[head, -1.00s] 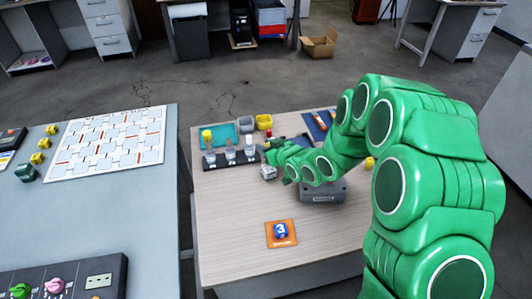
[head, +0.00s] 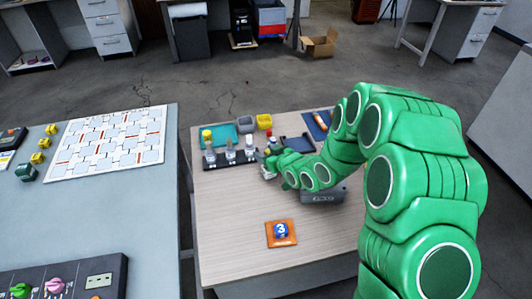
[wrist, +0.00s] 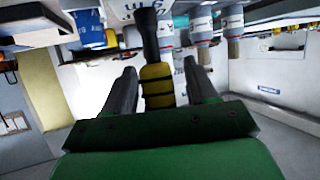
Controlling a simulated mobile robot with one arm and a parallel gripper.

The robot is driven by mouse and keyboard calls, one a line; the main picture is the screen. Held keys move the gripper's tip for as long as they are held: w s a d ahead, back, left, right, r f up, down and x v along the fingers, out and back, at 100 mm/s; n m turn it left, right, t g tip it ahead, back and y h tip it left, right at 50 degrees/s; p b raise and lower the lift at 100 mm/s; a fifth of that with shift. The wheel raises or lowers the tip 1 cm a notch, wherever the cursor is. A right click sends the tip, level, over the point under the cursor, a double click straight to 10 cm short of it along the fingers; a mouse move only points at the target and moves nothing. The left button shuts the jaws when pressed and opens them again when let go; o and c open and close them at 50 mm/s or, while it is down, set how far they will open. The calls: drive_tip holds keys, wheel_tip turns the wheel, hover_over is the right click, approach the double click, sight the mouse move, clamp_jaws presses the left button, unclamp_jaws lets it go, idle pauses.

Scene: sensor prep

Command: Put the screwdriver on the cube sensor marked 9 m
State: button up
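The screwdriver (wrist: 157,85) shows in the wrist view, with a yellow, black-banded handle and a dark end. Its handle lies between the two fingers of my gripper (wrist: 160,88), which appear to be shut on it, though narrow light gaps show beside it. Its dark end overlaps a white lettered face (wrist: 125,12) at the top of the wrist view. In the head view my gripper (head: 270,150) is just above and behind a small whitish cube (head: 268,173) on the wooden table (head: 225,215). I cannot read a 9 m mark there. Contact with the cube cannot be told.
A dark rack (head: 232,160) with several upright pieces stands left of the gripper. Grey (head: 245,125) and yellow (head: 264,121) bins are behind. A grey device (head: 322,194) lies under my arm.

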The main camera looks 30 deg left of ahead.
drive_tip(key=shift+r, duration=0.2)
drive_tip(key=v, duration=1.2)
drive_tip(key=shift+f, duration=0.1)
